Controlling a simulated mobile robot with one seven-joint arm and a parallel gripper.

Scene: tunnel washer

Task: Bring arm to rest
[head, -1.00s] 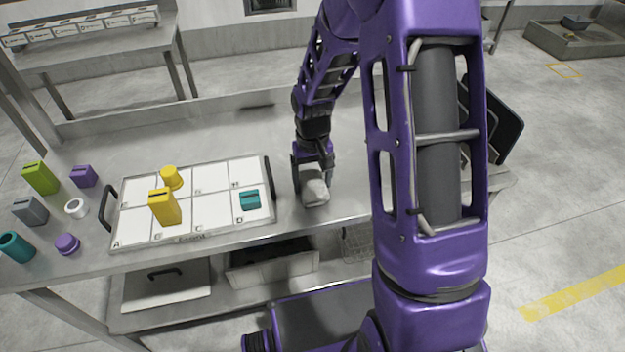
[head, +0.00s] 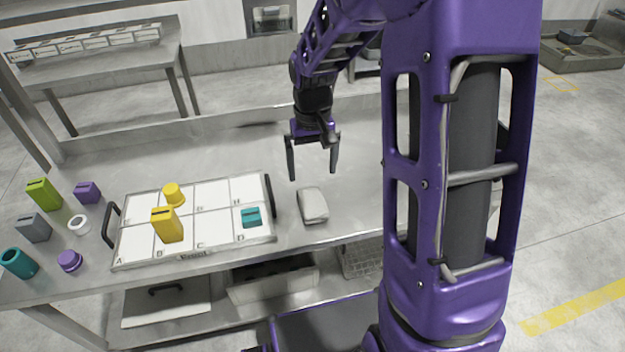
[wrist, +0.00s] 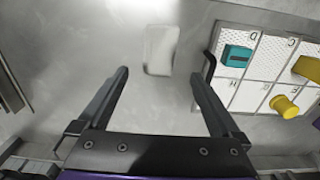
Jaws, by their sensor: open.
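My gripper (head: 312,172) is open and empty above the steel table (head: 345,160). Its two dark fingers also show spread apart in the wrist view (wrist: 162,90). A pale grey-white block, like a folded cloth (head: 313,205), lies on the table below and in front of the gripper, apart from the fingers. It also shows in the wrist view (wrist: 160,49), beyond the fingertips. My arm rises over the table and hides part of its right side.
A white gridded tray (head: 210,228) with dark handles holds a yellow block (head: 167,225), a yellow cylinder (head: 174,194) and a teal block (head: 251,217). Left of it stand a green block (head: 43,195), a teal cylinder (head: 18,263) and several other pieces. A shelf runs below.

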